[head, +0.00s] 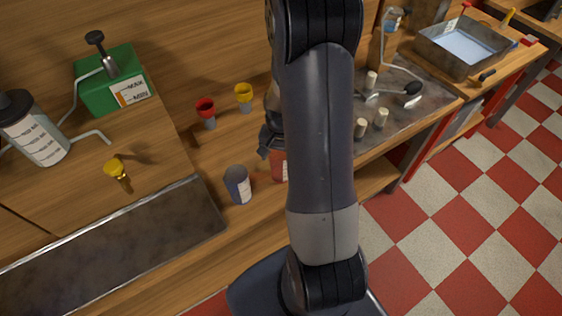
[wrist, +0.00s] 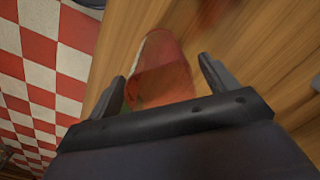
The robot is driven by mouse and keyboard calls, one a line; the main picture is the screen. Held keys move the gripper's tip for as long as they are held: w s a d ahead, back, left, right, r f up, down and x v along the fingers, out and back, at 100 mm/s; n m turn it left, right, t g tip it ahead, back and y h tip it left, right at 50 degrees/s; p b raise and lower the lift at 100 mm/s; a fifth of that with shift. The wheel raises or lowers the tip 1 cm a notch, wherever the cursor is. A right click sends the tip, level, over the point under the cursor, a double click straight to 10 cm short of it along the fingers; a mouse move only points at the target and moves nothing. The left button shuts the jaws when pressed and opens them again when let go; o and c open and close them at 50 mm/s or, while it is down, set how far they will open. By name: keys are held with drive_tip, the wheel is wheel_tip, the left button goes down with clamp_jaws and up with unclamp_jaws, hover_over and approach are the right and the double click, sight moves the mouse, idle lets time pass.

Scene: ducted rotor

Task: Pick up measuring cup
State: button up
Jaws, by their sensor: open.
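A reddish, see-through cup (wrist: 160,72) lies between the two fingers of my gripper (wrist: 162,70) in the wrist view. The fingers are open, with gaps showing on both sides of the cup. In the head view, part of the red cup (head: 280,167) shows beside my arm, which hides the rest; part of my gripper (head: 270,142) shows just above it. I cannot tell for certain which cup is the measuring cup.
A red funnel-topped piece (head: 206,108) and a yellow one (head: 244,94) stand behind the cups. Pale pegs (head: 361,128) stand on a dark slab at right. The counter's front edge is close.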

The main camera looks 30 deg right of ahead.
drive_tip(key=shift+f, duration=0.55)
drive_tip(key=shift+c, duration=0.2)
drive_tip(key=c, duration=1)
drive_tip(key=shift+r, duration=0.1)
drive_tip(key=shift+c, duration=0.2)
wheel_tip(320, 180, up, 9)
drive_tip(key=shift+b, duration=0.55)
drive_tip(key=shift+r, duration=0.4)
